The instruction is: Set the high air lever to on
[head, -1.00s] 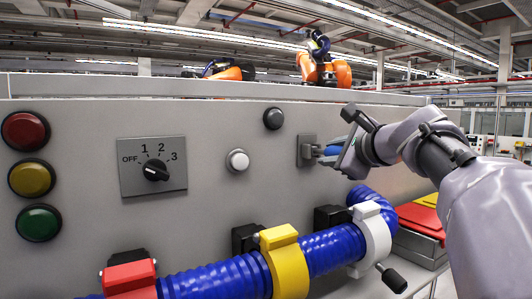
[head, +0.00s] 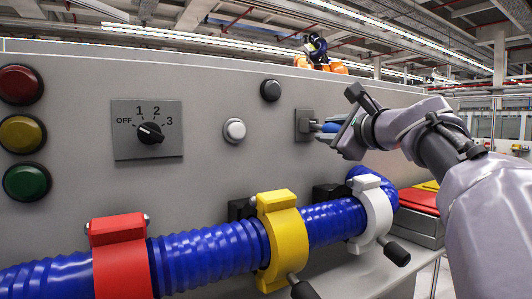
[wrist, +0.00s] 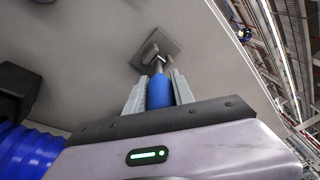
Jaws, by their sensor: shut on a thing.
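A small lever with a blue handle (head: 330,127) sticks out from a dark square plate (head: 304,125) on the grey panel, right of the white button. In the head view it points to the right. No label shows on it, so I cannot tell its marked setting. My gripper (head: 325,131) is shut on the blue handle from the right. In the wrist view, the two grey fingers (wrist: 160,78) lie on either side of the blue handle (wrist: 160,92), and its metal stem runs to the plate (wrist: 155,50).
Left of the lever are a black knob (head: 270,90), a white button (head: 234,130) and a rotary switch (head: 149,133). Below runs a blue hose (head: 208,250) with red (head: 118,258), yellow (head: 281,238) and white (head: 371,215) clamps. The lower handles project outward.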

